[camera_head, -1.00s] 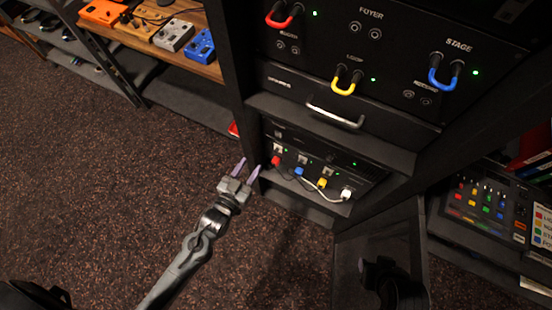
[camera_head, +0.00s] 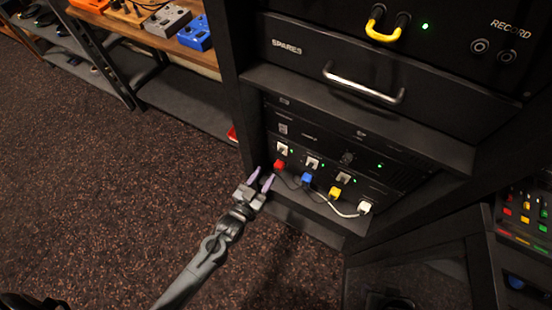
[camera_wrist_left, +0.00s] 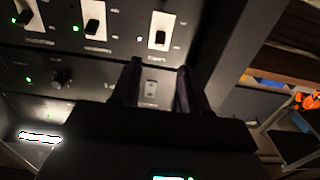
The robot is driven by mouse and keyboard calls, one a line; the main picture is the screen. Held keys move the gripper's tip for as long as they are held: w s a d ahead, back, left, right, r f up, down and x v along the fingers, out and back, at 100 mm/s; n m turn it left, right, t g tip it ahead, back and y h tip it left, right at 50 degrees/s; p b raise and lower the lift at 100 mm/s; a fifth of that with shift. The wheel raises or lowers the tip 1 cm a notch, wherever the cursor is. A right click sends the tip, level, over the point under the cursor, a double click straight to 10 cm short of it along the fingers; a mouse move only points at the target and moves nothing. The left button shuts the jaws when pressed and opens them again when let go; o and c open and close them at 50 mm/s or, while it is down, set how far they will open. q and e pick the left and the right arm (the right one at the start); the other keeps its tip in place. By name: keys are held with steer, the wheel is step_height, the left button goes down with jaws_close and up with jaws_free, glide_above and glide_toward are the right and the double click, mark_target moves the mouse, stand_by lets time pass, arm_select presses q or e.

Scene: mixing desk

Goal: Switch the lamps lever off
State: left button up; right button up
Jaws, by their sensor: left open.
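Several white switch plates with small levers sit in a row on the low rack unit. In the head view I see the left one (camera_head: 283,149), the middle one (camera_head: 313,162) and the right one (camera_head: 343,177). They also show in the left wrist view, where one plate with a dark lever (camera_wrist_left: 160,38) is just beyond my fingertips. The labels are too small or blurred to read, so I cannot tell which lever is the lamps one. My left gripper (camera_head: 261,179) is open and empty, in front of the rack's left side. My right gripper is not in view.
Red (camera_head: 279,164), blue (camera_head: 307,178), yellow (camera_head: 335,192) and white (camera_head: 365,208) plugs with cables sit below the switches. A drawer with a metal handle (camera_head: 362,84) is above. The rack's upright is close to my left gripper. Carpet (camera_head: 110,190) lies open at left.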

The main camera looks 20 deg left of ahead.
mark_target(280, 152)
arm_select(q)
steer(key=w+d+b, duration=0.1)
steer(key=w, duration=0.7)
steer(key=shift+w+b, duration=0.35)
steer(key=shift+w, duration=0.05)
jaws_close()
